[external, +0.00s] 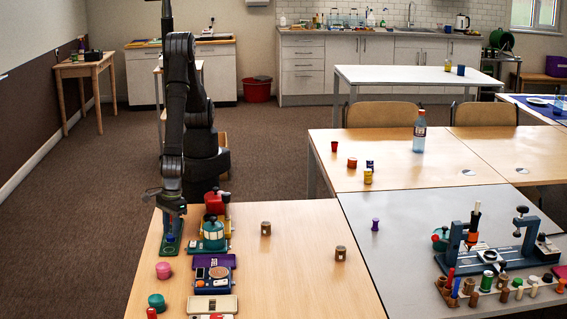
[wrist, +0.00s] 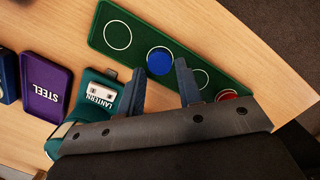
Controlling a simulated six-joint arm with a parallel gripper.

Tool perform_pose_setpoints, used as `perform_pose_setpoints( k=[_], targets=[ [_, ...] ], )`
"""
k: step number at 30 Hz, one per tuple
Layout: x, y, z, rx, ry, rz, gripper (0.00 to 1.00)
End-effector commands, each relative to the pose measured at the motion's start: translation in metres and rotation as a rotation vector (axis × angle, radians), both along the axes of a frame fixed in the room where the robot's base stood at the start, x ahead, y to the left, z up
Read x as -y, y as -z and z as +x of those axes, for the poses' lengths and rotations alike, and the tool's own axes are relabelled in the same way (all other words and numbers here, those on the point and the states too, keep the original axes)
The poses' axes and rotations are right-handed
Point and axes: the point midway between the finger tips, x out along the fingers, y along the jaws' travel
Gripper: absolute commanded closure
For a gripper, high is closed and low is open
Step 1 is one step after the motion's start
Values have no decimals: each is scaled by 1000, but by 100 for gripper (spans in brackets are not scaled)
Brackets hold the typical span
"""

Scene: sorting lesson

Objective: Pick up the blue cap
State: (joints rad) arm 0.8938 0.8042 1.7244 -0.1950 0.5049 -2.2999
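The blue cap (wrist: 160,61) is a round disc lying in one of the white-ringed spots of a green tray (wrist: 196,72) in the wrist view. My gripper (wrist: 160,68) is open, with its two fingers apart and the blue cap showing between and just beyond their tips. I cannot tell the exact height gap from this view. In the external view my gripper (external: 172,208) points down above the green tray (external: 169,251), and a small blue spot (external: 170,238) shows below it. Nothing shows between the fingers as held.
A red cap (wrist: 227,95) lies in the same tray, partly behind my gripper. A teal LANTERN piece (wrist: 105,78) and a purple STEEL tray (wrist: 45,88) stand beside it. Brown cylinders (external: 266,228) stand on the open wooden table to the right.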

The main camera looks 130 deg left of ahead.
Motion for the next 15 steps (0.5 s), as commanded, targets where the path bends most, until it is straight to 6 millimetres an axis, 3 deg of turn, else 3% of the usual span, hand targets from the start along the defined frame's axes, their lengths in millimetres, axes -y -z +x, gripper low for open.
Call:
perform_pose_setpoints(
  k=[6, 13, 15],
  targets=[
    [3, 17, 0, 0, 1, 0, 68],
    [3, 18, 0, 1, 1, -1, 68],
    [3, 18, 0, 1, 1, -1, 81]
  ],
)
